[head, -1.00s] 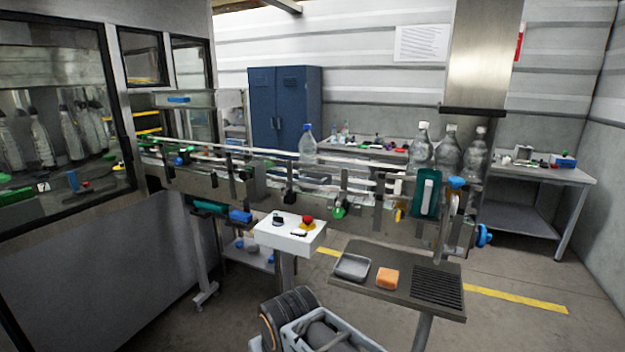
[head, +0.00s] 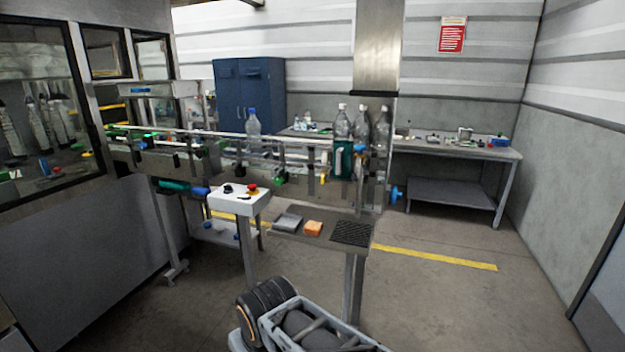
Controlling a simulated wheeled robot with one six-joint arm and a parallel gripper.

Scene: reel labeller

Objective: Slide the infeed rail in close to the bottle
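The infeed rail (head: 215,135) is a pale bar that runs along the top of the conveyor (head: 220,165). One clear bottle (head: 254,130) with a blue cap stands upright on the conveyor at the rail; the gap between the two is too small to judge. Several clear bottles (head: 343,124) with pale or dark caps stand at the conveyor's right end, behind a teal part (head: 343,158). A blue knob (head: 396,194) sticks out at that end. My gripper is outside the view.
A white control box (head: 238,200) with a red button stands before the conveyor. A small shelf (head: 320,228) holds a grey tray (head: 287,222) and an orange block (head: 313,228). A workbench (head: 460,150) stands at the back right. The floor (head: 470,310) at right is clear.

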